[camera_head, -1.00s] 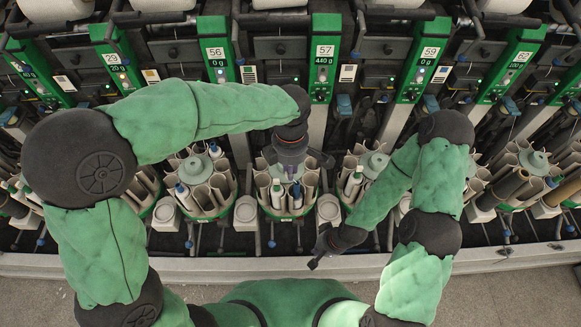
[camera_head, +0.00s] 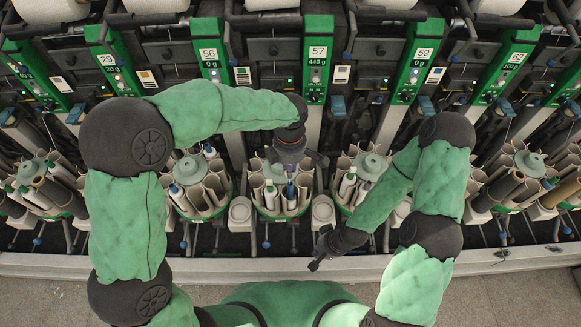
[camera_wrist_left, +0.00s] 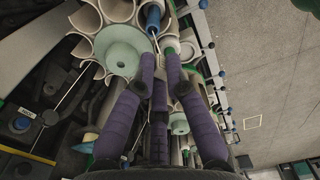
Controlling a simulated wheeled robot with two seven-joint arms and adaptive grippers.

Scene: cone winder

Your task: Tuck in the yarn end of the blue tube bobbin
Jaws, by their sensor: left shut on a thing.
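The blue tube bobbin (camera_head: 291,191) stands in a pocket of the round magazine (camera_head: 265,206) under unit 57. In the left wrist view its blue tube (camera_wrist_left: 154,18) shows at the top, just beyond the fingertips. My left gripper (camera_head: 289,171) is directly above this magazine, pointing down. In the left wrist view its purple fingers (camera_wrist_left: 160,54) close in on a thin pale strand, the yarn end (camera_wrist_left: 155,41), below the blue tube. The contact itself is small and partly hidden. My right gripper (camera_head: 316,260) hangs empty near the machine's front edge; its jaw opening is unclear.
Similar magazines stand on both sides, one to the left (camera_head: 196,205) and one to the right (camera_head: 347,205). A white bobbin (camera_head: 270,194) stands beside the blue one. A metal rail (camera_head: 220,267) runs along the front, with clear floor before it.

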